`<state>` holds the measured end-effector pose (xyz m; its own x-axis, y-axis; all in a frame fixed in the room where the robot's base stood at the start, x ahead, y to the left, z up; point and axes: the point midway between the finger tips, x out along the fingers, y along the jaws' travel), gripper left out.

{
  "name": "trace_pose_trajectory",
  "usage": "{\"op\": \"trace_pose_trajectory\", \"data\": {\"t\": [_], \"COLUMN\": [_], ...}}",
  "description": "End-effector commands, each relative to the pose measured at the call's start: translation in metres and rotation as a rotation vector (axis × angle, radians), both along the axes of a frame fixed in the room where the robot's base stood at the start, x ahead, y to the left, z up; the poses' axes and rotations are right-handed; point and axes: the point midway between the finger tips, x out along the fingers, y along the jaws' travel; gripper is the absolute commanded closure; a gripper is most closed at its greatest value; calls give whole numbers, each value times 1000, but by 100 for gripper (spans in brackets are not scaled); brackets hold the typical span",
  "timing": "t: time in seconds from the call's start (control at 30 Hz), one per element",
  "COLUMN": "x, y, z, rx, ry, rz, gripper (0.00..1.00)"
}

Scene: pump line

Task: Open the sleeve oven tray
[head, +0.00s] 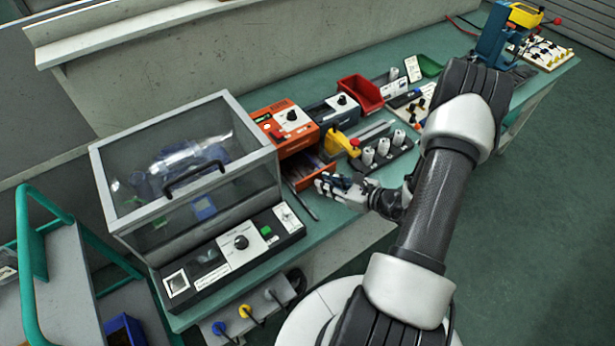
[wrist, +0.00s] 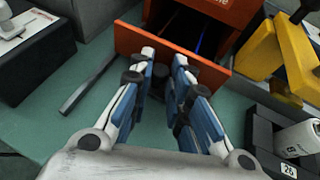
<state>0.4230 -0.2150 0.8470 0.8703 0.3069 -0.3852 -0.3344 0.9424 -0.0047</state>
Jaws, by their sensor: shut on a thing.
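The sleeve oven (head: 285,127) is an orange box with a dark knob on the bench. Its lower part shows at the top of the wrist view (wrist: 228,10). Its tray (head: 306,168) stands partly out, with a dark gap visible behind its orange front panel (wrist: 130,40) in the wrist view. My gripper (head: 326,183) is at that front panel. In the wrist view its blue-padded fingers (wrist: 165,68) are shut on the dark tray handle (wrist: 158,78), which they partly hide.
A clear-lidded case (head: 190,165) with a control panel stands left of the tray. A yellow clamp-like thing (wrist: 285,55) and a black holder with white cylinders (head: 383,152) stand close on the right. A dark bar (wrist: 88,82) lies on the bench left of my fingers.

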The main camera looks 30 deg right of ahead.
Motion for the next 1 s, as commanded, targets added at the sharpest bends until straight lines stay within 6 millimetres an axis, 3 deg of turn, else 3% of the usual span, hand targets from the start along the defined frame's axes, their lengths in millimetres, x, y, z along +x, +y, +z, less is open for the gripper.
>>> {"op": "trace_pose_trajectory", "data": {"t": [0.2, 0.4, 0.6, 0.9, 0.93, 1.0], "x": [-53, -82, -93, -93, -93, -93], "y": [-1, -1, -1, -1, -1, -1], "z": [0, 1, 1, 1, 1, 0], "rx": [7, 6, 4, 3, 3, 3], "ry": [0, -1, -2, -2, -2, -2], "rz": [1, 4, 7, 8, 8, 8], "gripper": [100, 100, 100, 100, 82, 78]}}
